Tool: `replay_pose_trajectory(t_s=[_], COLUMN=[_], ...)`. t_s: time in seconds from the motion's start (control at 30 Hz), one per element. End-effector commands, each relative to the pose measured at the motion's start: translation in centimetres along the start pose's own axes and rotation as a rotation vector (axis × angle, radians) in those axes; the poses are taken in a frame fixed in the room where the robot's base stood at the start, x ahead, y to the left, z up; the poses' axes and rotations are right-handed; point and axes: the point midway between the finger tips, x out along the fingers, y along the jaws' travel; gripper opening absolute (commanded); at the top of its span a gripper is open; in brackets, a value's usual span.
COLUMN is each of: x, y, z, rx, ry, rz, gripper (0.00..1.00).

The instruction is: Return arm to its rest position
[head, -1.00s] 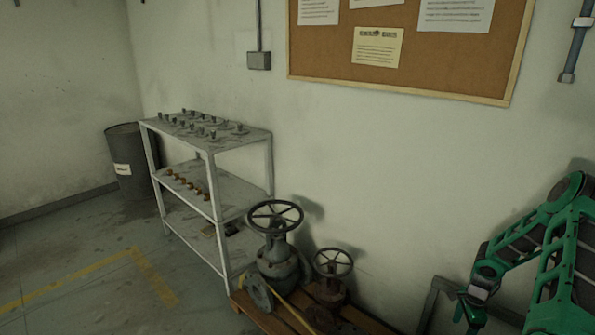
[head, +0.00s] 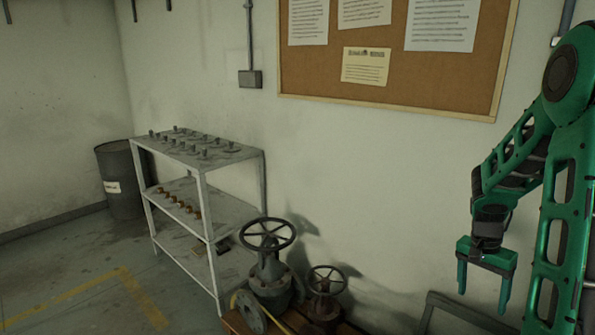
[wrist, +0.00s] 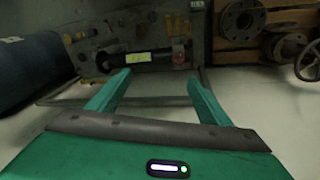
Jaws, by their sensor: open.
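My gripper (head: 484,278) is at the right of the head view, at the end of my green arm, pointing down. Its two fingers are apart and nothing is between them. In the wrist view my gripper (wrist: 155,90) shows both green fingers spread over the scene below, with no object held. The arm is folded, with its upper link raised at the right edge. The gripper is clear of the valves and to the right of them. Part of the arm is cut off by the picture edge.
A large gate valve (head: 270,278) and a smaller valve (head: 326,302) stand on a wooden pallet (head: 236,322). A metal shelf (head: 205,207) is left of them, with a dark drum (head: 121,180) behind. A corkboard (head: 440,72) hangs on the wall. Floor at the left is free.

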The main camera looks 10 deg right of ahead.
Motion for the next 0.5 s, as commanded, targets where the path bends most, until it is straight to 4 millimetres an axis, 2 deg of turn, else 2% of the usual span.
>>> replay_pose_trajectory(t_s=[0.03,0.2,0.5], x=[-1.6,-5.6,-10.5], y=[0.6,3.1,7.8], z=[1.0,4.5,11.7], rx=[-0.030,-0.133,-0.323], ry=[0.007,0.006,-0.014], rz=[-0.004,-0.015,-0.065], gripper=[0.72,0.72,0.72])
